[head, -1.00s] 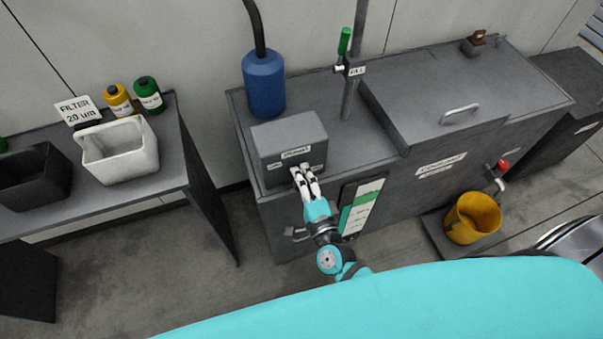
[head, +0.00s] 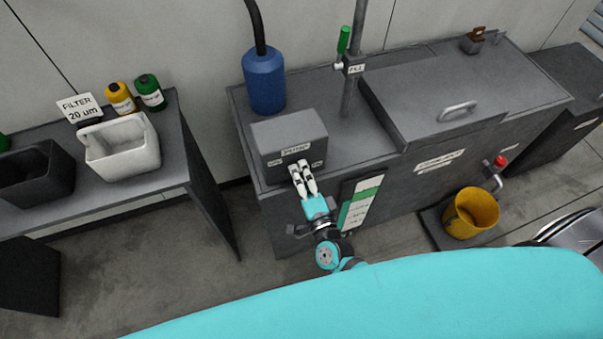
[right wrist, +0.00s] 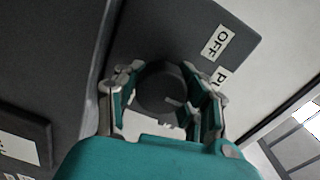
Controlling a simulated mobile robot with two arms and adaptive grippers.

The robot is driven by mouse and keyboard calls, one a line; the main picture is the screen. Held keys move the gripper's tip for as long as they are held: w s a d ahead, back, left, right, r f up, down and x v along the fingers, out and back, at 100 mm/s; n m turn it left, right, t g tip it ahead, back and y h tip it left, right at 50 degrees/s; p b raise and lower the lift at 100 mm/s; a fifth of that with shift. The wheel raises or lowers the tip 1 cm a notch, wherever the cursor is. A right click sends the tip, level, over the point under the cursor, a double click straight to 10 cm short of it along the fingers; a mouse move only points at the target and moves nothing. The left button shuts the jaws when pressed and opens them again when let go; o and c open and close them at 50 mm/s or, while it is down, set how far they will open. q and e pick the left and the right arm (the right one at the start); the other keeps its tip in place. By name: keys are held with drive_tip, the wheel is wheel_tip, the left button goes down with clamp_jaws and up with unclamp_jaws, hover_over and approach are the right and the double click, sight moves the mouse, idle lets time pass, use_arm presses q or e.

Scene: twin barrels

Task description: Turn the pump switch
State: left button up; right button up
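The pump switch is a round dark knob (right wrist: 160,88) on the front of a grey box (head: 289,132). A white OFF label (right wrist: 215,42) sits beside it, with a partly hidden second label nearby. In the head view the knob is hidden behind my right gripper (head: 299,165), which points at the box front. In the right wrist view my right gripper (right wrist: 163,88) has its fingers apart, one on each side of the knob. I cannot tell whether the pads touch it. My left gripper is out of view.
The box stands on a grey tank cabinet (head: 375,140) beside a blue cylinder (head: 264,82). A green-handled valve (head: 343,40) is behind it. A green and white gauge panel (head: 361,203) is right of my arm. A yellow bucket (head: 470,214) stands at the right, a side table (head: 178,150) at the left.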

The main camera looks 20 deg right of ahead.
drive_tip(key=o, duration=0.4)
drive_tip(key=shift+s+f, duration=0.2)
drive_tip(key=shift+s, duration=0.1)
drive_tip(key=shift+o, duration=0.6)
drive_tip(key=shift+w+r, duration=0.1)
drive_tip(key=shift+r, duration=0.05)
drive_tip(key=s, duration=1.2)
drive_tip(key=shift+d+r, duration=0.15)
